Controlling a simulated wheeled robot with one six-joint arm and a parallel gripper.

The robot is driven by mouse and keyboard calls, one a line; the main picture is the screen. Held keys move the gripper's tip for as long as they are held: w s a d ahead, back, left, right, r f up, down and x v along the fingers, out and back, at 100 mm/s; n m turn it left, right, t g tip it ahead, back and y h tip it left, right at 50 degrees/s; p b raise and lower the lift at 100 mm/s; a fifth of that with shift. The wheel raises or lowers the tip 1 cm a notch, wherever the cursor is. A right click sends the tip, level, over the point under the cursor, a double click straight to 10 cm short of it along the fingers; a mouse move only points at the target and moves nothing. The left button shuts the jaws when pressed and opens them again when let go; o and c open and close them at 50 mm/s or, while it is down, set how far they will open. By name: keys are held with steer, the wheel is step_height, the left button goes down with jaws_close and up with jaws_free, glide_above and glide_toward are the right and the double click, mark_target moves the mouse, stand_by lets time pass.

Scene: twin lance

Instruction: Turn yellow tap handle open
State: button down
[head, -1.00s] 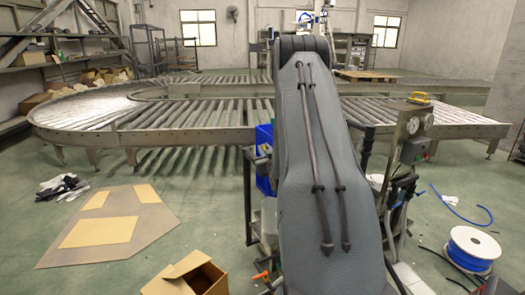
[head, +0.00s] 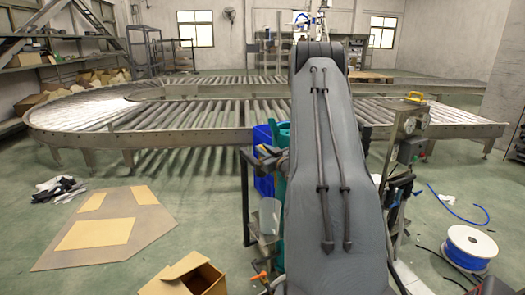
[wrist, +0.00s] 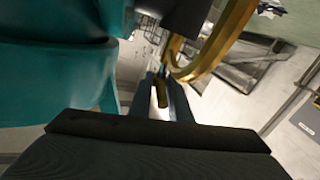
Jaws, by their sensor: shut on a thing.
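In the wrist view, a yellow-brown handle piece (wrist: 162,92) stands between the fingers of my gripper (wrist: 164,98), which are closed on it. It looks like the tap handle, but its full shape and turn angle are hidden. A curved, gold-coloured bar (wrist: 225,45) passes just beyond and to the right of the fingertips. A large teal body (wrist: 55,75) fills the left side, close to the gripper. In the head view my own arm hides the gripper and the tap.
In the head view a teal object (head: 280,180) and a blue crate (head: 263,160) stand left of my arm. A metal stand with gauges (head: 405,130) is to the right. A roller conveyor (head: 190,135) lies behind. An open carton (head: 190,275) and blue hose reel (head: 470,245) sit on the floor.

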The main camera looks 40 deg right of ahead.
steer(key=c, duration=1.8)
jaws_free()
steer(key=shift+d+r, duration=0.15)
steer(key=shift+d, duration=0.15)
steer(key=shift+a, duration=0.1)
steer(key=shift+b+v, duration=0.55)
steer(key=shift+v, duration=3.3)
